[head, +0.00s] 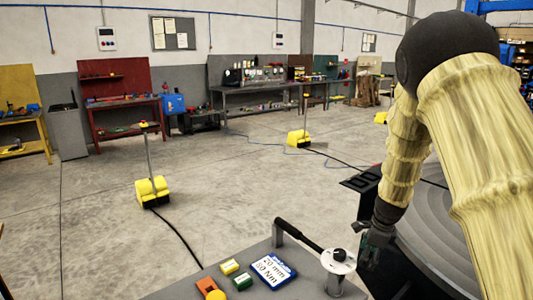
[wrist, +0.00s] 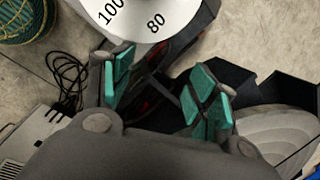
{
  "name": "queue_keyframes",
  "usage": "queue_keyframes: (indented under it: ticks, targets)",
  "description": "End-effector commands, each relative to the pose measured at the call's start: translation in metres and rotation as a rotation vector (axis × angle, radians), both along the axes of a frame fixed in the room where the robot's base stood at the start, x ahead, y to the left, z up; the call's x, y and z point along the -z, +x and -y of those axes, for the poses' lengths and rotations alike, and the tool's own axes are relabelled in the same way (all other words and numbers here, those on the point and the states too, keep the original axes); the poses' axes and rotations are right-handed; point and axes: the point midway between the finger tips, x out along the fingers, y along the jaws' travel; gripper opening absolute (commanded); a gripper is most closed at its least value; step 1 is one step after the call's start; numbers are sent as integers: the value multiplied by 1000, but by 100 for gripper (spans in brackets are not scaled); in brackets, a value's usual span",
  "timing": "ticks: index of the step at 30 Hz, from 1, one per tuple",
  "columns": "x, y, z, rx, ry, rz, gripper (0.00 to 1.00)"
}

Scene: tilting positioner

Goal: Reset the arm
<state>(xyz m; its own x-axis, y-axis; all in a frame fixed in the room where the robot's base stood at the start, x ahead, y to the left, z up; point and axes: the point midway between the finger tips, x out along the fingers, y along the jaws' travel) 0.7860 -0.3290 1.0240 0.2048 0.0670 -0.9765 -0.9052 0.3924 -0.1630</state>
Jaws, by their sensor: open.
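My arm in a pale yellow sleeve comes down the right side of the head view. My gripper (head: 372,250) points down beside a white round dial (head: 338,261) on a post at the grey bench's right end. In the wrist view my gripper (wrist: 160,88) has its green-padded fingers spread apart, with nothing held between them. The dial (wrist: 148,18), marked 100 and 80, is at the top of that view, beyond the fingers. The large grey round plate (head: 440,225) of the positioner is partly hidden behind my arm; it also shows in the wrist view (wrist: 265,132).
A black-handled bar (head: 300,236) reaches to the dial. The grey bench (head: 245,265) carries a blue-edged sign (head: 272,271) reading 20 mm, 80 Nm, and yellow, green and orange blocks. Yellow-based posts (head: 152,191) and cables stand on the open concrete floor. Workbenches line the wall.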

Motion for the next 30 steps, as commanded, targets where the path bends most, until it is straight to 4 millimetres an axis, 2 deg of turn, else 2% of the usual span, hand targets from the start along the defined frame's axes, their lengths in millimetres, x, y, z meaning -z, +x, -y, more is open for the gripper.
queue_keyframes:
  ticks: [1,8,17,20,24,27,30]
  targets:
    - [19,-10,1,-31,-18,-12,58]
    - [99,-62,7,-237,-128,-67,58]
    - [204,-155,6,-607,-255,-145,58]
    - [239,-196,2,-768,-289,-170,58]
    - [285,-262,-9,-1036,-323,-195,58]
    - [311,-313,-22,-1240,-331,-197,58]
    - [328,-363,-41,-1450,-325,-184,58]
